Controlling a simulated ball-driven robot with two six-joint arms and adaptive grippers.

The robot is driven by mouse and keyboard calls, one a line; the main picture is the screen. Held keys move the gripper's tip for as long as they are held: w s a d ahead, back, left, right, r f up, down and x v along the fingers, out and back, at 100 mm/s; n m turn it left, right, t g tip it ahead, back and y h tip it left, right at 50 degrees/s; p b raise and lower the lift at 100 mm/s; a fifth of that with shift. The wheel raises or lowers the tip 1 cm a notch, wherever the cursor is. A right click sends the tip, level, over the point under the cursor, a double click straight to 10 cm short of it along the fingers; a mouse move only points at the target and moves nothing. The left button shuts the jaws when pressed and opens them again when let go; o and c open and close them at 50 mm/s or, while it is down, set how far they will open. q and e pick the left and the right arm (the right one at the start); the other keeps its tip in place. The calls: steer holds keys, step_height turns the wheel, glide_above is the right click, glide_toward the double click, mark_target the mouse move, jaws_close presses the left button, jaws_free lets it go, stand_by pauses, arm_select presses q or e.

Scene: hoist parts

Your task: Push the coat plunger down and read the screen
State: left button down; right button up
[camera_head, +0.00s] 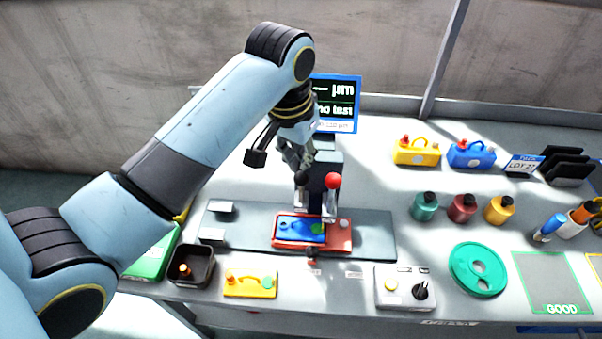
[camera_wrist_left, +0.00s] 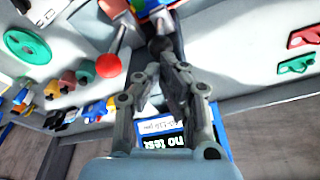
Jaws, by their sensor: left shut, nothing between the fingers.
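The test stand has a black-knobbed plunger (camera_head: 302,179) and a red-balled lever (camera_head: 333,181) side by side. I cannot tell for sure that the black knob is the coat plunger. In the left wrist view the black knob (camera_wrist_left: 159,45) is just beyond the fingertips, and the red ball (camera_wrist_left: 108,65) is to its left. My left gripper (camera_head: 303,166) is shut and empty, close above the black knob; contact cannot be told. The blue-framed screen (camera_head: 346,112) behind it shows "— µm" and "no test"; the arm hides its left part. My right gripper is out of view.
A blue part (camera_head: 290,228) lies in a red holder (camera_head: 340,236) under the stand. A control box (camera_head: 404,289), green disc (camera_head: 478,268), several bottles (camera_head: 463,207) and a black bin (camera_head: 193,266) stand around.

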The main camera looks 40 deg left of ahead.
mark_target(301, 173)
arm_select(q)
steer(key=shift+f, duration=0.1)
steer(key=shift+f+b, duration=1.15)
steer(key=shift+f, duration=2.15)
steer(key=shift+p, duration=0.3)
steer(key=shift+s+f, duration=0.1)
steer(key=shift+s, duration=0.05)
steer(key=shift+r+p, duration=0.3)
steer(key=shift+p, duration=0.2)
step_height(301, 173, up, 3)
steer(key=shift+f+p, duration=0.1)
steer(key=shift+p, duration=0.85)
steer(key=shift+r, duration=1.95)
